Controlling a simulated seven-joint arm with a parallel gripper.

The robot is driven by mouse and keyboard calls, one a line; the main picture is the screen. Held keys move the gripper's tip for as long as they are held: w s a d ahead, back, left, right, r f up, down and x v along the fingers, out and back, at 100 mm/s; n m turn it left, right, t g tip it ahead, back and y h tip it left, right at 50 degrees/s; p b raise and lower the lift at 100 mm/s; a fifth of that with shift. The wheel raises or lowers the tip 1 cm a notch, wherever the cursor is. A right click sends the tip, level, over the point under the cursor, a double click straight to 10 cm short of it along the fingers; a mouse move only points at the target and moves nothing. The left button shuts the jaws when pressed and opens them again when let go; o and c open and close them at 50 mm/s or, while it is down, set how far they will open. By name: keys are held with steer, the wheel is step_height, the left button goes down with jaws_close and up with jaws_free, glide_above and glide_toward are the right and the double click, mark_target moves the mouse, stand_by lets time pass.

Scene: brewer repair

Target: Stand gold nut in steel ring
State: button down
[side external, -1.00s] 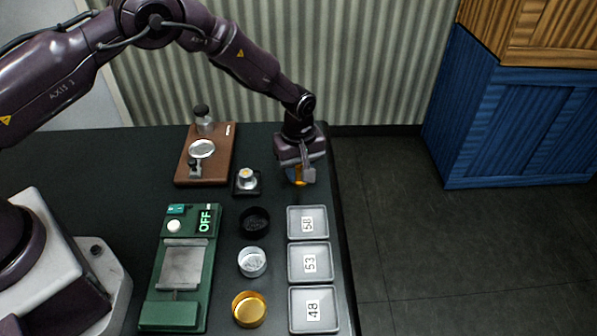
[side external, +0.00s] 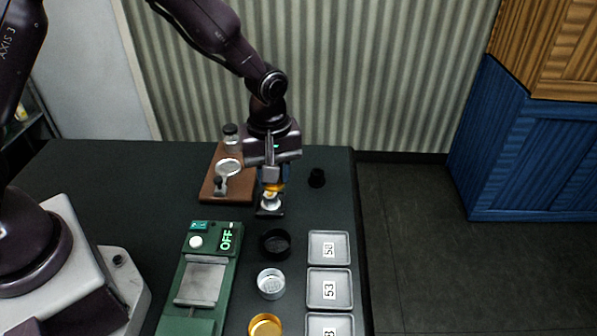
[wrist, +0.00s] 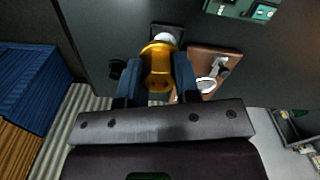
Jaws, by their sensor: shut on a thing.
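My gripper (side external: 272,180) is shut on a gold nut (wrist: 158,66), which also shows as a gold patch between the fingers in the side view (side external: 272,187). It is right above a small white piece (side external: 269,201) on a black square base (side external: 270,212). The wrist view shows the white piece (wrist: 165,38) just beyond the nut; I cannot tell whether they touch. A silver ring on a stand (side external: 229,167) is on a brown board, left of my gripper. A round silver dish (side external: 271,283) is nearer the front. I cannot tell which is the steel ring.
The brown board (side external: 211,187) also bears a dark-capped jar (side external: 231,134). A green scale reading OFF (side external: 203,280), a black cup (side external: 275,244), a gold cup (side external: 265,325) and numbered grey trays (side external: 329,247) stand nearer the front. A small black piece (side external: 317,177) stands near the right edge.

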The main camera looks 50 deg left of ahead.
mark_target(228, 168)
steer(key=shift+s+a+r, duration=0.15)
steer(key=shift+s+r, duration=0.1)
steer(key=shift+s, duration=0.25)
steer(key=shift+s+a+r, duration=0.15)
steer(key=shift+s+r, duration=0.05)
steer(key=shift+s, duration=0.3)
steer(key=a+f+n, duration=0.1)
steer(key=a+n, duration=0.1)
steer(key=a, duration=0.4)
steer(key=w+a+f+n, duration=0.1)
steer(key=a+f+n, duration=0.1)
steer(key=a, duration=0.4)
steer(key=w+a+f+n, duration=0.1)
steer(key=a+n, duration=0.1)
steer(key=a, duration=0.4)
steer(key=shift+w+a+f, duration=0.15)
steer(key=shift+a+f, duration=0.1)
steer(key=shift+w, duration=0.3)
steer(key=shift+f, duration=0.25)
steer(key=shift+w+f, duration=0.1)
steer(key=shift+f, duration=1.65)
steer(key=shift+f, duration=0.8)
steer(key=shift+c, duration=1.8)
jaws_free()
